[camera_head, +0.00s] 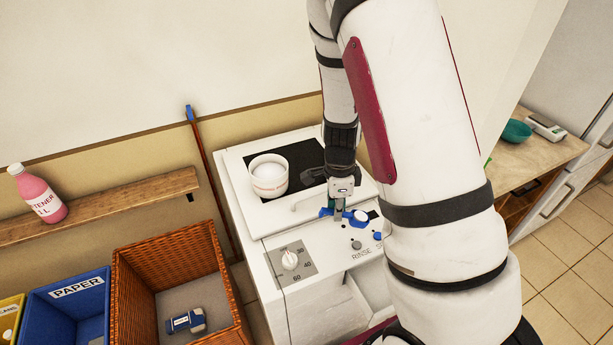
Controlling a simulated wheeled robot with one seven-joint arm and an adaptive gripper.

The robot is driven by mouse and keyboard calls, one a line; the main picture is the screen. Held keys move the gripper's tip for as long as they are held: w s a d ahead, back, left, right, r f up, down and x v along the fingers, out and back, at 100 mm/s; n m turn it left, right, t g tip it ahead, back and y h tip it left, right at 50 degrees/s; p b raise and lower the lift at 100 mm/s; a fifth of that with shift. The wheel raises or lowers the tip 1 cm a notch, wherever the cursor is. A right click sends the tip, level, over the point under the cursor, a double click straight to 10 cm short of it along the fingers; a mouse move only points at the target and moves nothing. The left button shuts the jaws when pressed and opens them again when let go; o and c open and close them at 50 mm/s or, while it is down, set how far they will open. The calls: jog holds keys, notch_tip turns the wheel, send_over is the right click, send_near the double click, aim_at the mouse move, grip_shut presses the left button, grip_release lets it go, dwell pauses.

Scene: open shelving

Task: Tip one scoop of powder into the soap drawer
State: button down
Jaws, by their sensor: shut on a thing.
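A white tub (268,176) of white powder stands on the dark mat on top of the white washing machine (247,205). My gripper (340,205) points down at the machine's front top edge, right of the tub. It is shut on a small blue scoop (350,214), whose bowl on the right shows white, apparently powder. I cannot tell the scoop's exact height or tilt. The front panel has a white dial (290,260) and the word RINSE. A white recess below the panel may be the soap drawer, but my arm hides much of that side.
A wicker basket (235,290) with a blue-and-white item stands left of the machine, beside a blue PAPER bin (38,310). A wooden shelf (120,205) holds a pink bottle (38,192). A counter (535,150) with a teal bowl (517,131) is at right.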

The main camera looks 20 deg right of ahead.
jog(key=s+d+f+m, duration=0.1)
jog(key=s+d+m, duration=0.2)
jog(key=s+m, duration=0.1)
jog(key=s+d+f+m+b, duration=0.1)
jog(key=s+d+m, duration=0.2)
jog(key=s, duration=0.4)
jog(key=shift+f+m+y, duration=0.3)
jog(key=shift+f+m, duration=0.05)
jog(key=shift+m, duration=0.15)
jog(key=shift+s+d+f+t+y+p, duration=0.2)
jog(key=shift+s+f+t+y+p, duration=0.4)
jog(key=shift+s+f+t, duration=0.3)
jog(key=shift+w, duration=0.1)
jog(key=shift+s+d+r+t+p, duration=0.15)
jog(key=shift+s+t+p, duration=0.15)
jog(key=shift+t+p, duration=0.5)
